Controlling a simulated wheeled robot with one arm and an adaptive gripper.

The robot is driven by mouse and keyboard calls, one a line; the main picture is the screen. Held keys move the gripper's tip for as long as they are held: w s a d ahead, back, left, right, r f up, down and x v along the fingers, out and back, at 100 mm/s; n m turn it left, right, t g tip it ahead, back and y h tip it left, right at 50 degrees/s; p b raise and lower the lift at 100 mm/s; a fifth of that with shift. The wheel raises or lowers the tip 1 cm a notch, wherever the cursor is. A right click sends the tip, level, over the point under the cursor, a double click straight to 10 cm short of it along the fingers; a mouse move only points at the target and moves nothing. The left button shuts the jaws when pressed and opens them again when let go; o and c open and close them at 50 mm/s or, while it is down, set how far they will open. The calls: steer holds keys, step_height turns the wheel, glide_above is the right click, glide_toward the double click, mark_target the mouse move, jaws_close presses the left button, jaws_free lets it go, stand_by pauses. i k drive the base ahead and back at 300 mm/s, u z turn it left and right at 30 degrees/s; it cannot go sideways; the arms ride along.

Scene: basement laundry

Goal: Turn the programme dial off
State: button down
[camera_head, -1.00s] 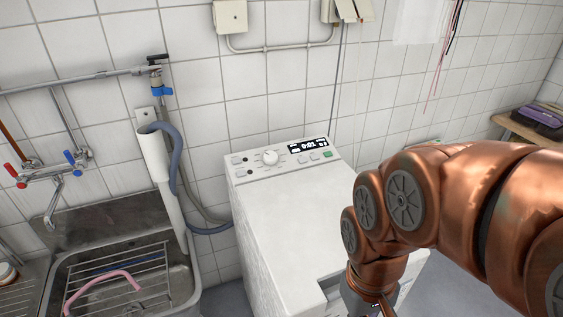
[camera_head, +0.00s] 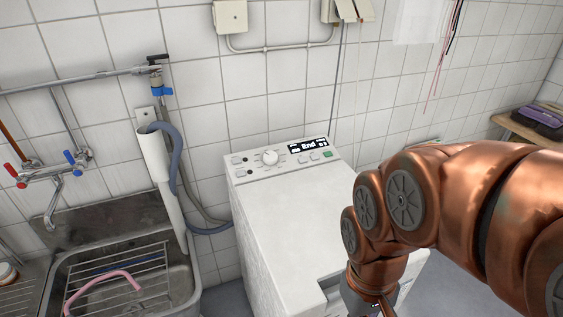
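The programme dial (camera_head: 270,157) is a round white knob on the sloped control panel at the back of the white top-loading washing machine (camera_head: 285,215). The small black display (camera_head: 308,145) right of the dial reads "End". A green button (camera_head: 328,154) sits below the display's right end. The dial's pointer mark is too small to read. My copper-coloured arm comes in from the right, over the front right of the machine, and points down. My gripper is below the bottom edge of the picture, so its fingers do not show. The arm is well apart from the dial.
A steel sink (camera_head: 180,283) with a wire rack (camera_head: 130,284) and a pink hose stands left of the machine. A grey-blue drain hose (camera_head: 176,165) and white pipe run between them. The space above the panel is clear.

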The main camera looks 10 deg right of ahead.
mark_target(270, 157)
steer(key=k, duration=1.25)
steer(key=u, duration=0.6)
steer(key=i, duration=0.45)
steer(key=u, duration=0.55)
steer(key=i, duration=1.05)
steer(key=z, duration=0.25)
